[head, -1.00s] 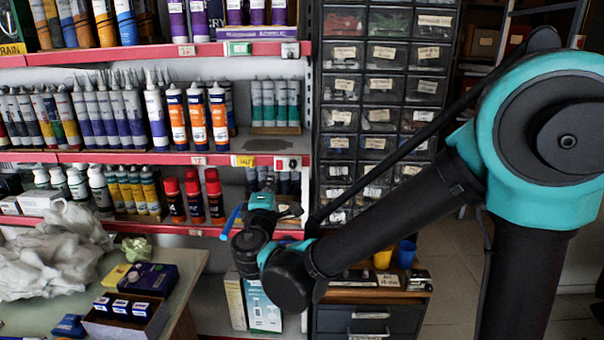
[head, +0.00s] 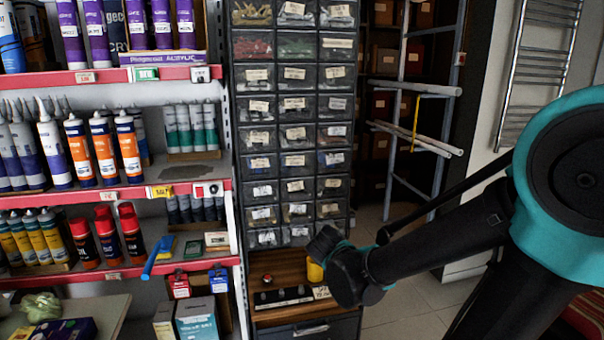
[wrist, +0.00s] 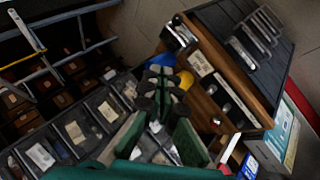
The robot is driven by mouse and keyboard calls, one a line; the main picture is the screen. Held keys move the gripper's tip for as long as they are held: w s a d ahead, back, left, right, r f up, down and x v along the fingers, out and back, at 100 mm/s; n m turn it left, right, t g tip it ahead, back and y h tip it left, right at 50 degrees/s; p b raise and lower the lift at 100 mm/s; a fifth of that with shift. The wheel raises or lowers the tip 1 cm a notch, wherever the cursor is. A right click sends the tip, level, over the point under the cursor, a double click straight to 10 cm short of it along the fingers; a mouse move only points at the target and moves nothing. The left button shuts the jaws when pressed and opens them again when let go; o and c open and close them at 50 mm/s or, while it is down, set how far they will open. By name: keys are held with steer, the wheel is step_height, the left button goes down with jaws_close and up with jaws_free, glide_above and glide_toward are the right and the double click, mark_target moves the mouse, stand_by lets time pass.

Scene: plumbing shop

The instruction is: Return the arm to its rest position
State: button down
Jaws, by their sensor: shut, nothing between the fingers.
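My arm (head: 440,240) reaches in from the right of the head view, its far end in front of the drawer cabinet's wooden counter. My gripper itself is hidden there behind the wrist joints. In the wrist view my gripper (wrist: 160,85) shows its green and dark fingers closed together with nothing between them. Beyond the fingers are the wooden counter (wrist: 215,95) and the small-parts drawers (wrist: 70,130).
Left are red-edged shelves (head: 110,195) of tubes and bottles; a blue-handled brush (head: 157,258) sticks out over one edge. The drawer cabinet (head: 293,130) stands mid-view. A yellow cup (head: 315,270) is on the counter close to my arm. Open floor (head: 415,300) lies to the right.

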steer(key=s+d+f+m+g+y, duration=0.2)
steer(key=s+d+f+m, duration=0.1)
steer(key=s, duration=0.3)
steer(key=s+d+f+m+g+y, duration=0.1)
steer(key=s+d+f+m+g, duration=0.1)
steer(key=s+d+f+m, duration=0.1)
steer(key=shift+s+d+f+m+y, duration=0.2)
steer(key=shift+s+f+m+y, duration=0.3)
steer(key=shift+s+f, duration=0.85)
steer(key=shift+s+r, duration=0.35)
steer(key=shift+r, duration=0.05)
